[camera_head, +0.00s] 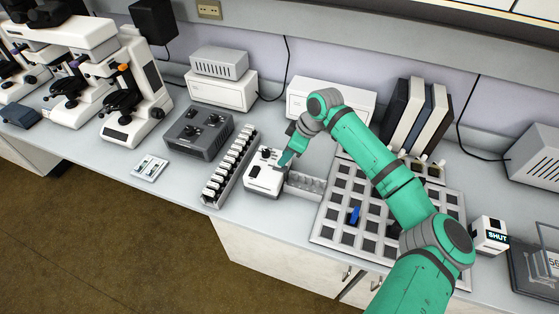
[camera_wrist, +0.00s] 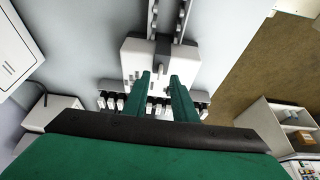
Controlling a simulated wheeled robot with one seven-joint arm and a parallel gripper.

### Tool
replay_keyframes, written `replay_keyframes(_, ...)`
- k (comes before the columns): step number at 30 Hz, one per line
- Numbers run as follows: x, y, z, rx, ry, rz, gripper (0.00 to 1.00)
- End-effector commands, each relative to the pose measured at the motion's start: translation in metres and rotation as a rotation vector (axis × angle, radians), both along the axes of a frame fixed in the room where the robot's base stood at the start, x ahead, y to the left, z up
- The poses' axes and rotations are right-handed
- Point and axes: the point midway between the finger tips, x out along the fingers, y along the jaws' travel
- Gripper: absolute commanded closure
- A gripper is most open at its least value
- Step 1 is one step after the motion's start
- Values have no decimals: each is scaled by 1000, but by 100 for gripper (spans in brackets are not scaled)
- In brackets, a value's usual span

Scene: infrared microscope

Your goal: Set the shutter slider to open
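A small white box (camera_head: 262,181) stands on the bench with a dark rectangle on its front and small dark marks on top. My gripper (camera_head: 284,162) is over its right rear part. In the wrist view the white box (camera_wrist: 185,68) lies beyond the fingertips of my gripper (camera_wrist: 160,78). The two green fingers are apart, with a small grey part showing between their tips. I cannot tell whether they touch it, or which part is the shutter slider. A white block with a dark "SHUT" sign (camera_head: 494,237) stands at the right.
A rack of black-and-white pieces (camera_head: 229,166) stands close left of the box, and a grey tray (camera_head: 306,187) adjoins its right. A panel of dark squares (camera_head: 335,222) lies farther right. A grey control box (camera_head: 199,133) and microscopes (camera_head: 137,100) stand left.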

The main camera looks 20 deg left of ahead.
Motion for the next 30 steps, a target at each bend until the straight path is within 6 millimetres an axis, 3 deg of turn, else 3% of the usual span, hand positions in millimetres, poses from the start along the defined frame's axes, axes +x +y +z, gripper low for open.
replay_keyframes(3,-1,11,-17,0,0,7,75)
replay_keyframes(9,-2,22,-34,1,0,12,75)
replay_keyframes(20,-2,23,-37,1,-1,12,75)
replay_keyframes(23,-1,23,-37,1,0,11,99)
replay_keyframes(30,-1,21,-37,1,-1,8,100)
